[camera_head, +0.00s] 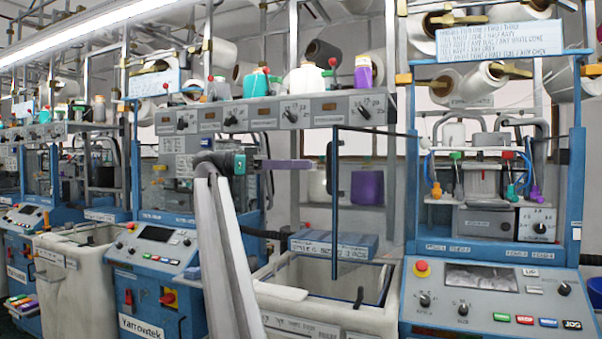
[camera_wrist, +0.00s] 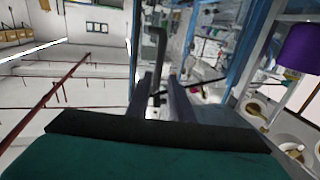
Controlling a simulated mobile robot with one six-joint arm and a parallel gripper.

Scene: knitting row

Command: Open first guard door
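A guard door (camera_head: 335,225) shows in the head view as a clear panel with a thin blue edge post. It appears to stand swung out from the blue post of the right machine. How far is hard to tell. Its dark handle (camera_head: 330,172) is on that edge. My gripper (camera_head: 312,165) points right, its fingertips just left of the handle. In the wrist view the two fingers of my gripper (camera_wrist: 161,84) are apart, and the dark handle (camera_wrist: 157,50) stands upright ahead of the gap between them. Contact between fingers and handle cannot be told.
The right machine (camera_head: 490,290) has a control panel with a red button. An off-white bin (camera_head: 345,318) stands below the door. A blue control cabinet (camera_head: 155,280) and another bin (camera_head: 75,285) are at left. Yarn cones (camera_head: 305,78) line the shelf above.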

